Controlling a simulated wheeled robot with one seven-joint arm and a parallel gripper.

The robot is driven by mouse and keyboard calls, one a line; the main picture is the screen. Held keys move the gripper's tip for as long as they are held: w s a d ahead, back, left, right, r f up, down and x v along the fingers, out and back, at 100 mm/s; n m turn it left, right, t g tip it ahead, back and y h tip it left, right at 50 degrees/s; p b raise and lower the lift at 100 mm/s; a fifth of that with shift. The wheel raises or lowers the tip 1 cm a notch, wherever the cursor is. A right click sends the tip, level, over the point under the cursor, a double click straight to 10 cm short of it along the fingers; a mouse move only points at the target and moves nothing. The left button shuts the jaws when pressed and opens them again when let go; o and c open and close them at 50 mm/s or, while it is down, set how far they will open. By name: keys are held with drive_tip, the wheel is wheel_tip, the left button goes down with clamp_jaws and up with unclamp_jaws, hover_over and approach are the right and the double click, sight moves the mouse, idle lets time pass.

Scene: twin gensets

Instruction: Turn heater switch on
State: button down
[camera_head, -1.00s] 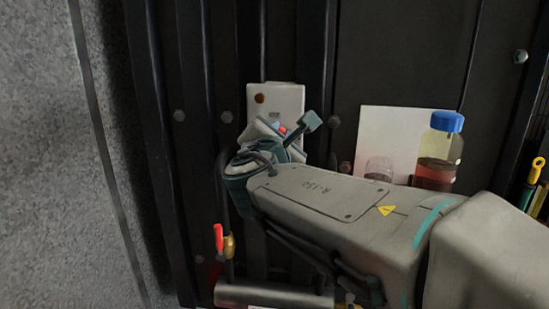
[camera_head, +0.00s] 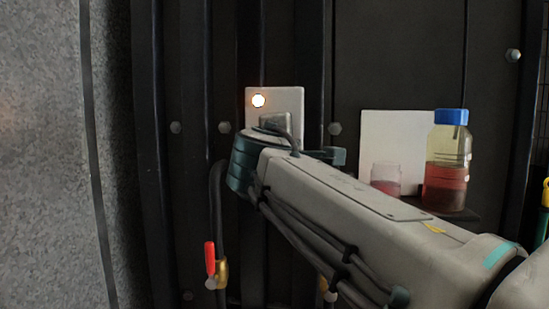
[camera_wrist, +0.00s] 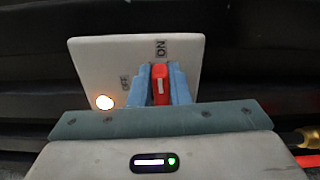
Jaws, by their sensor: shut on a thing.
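The heater switch plate (camera_head: 290,98) is a pale panel on the dark ribbed wall. Its round lamp (camera_head: 259,100) glows bright at the upper left. In the wrist view the plate (camera_wrist: 100,58) shows the labels OFF on the left and ON on the right. The red switch lever (camera_wrist: 160,72) stands between the blue fingers of my gripper (camera_wrist: 159,84), which is shut on it, and it points toward the ON label. The lamp (camera_wrist: 104,102) is lit there too. In the head view my arm hides the lever and the fingertips.
A blue-capped bottle of red liquid (camera_head: 447,165) and a small glass jar (camera_head: 385,178) stand on a shelf before a white sheet (camera_head: 400,135), right of the plate. A red-handled valve (camera_head: 210,258) is below, left of my arm.

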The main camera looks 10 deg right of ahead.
drive_tip(key=shift+f+m+b, duration=0.15)
drive_tip(key=shift+m+b, duration=0.25)
drive_tip(key=shift+m, duration=0.1)
drive_tip(key=c, duration=1.4)
unclamp_jaws()
drive_tip(key=shift+o, duration=0.2)
drive_tip(key=shift+s, duration=0.1)
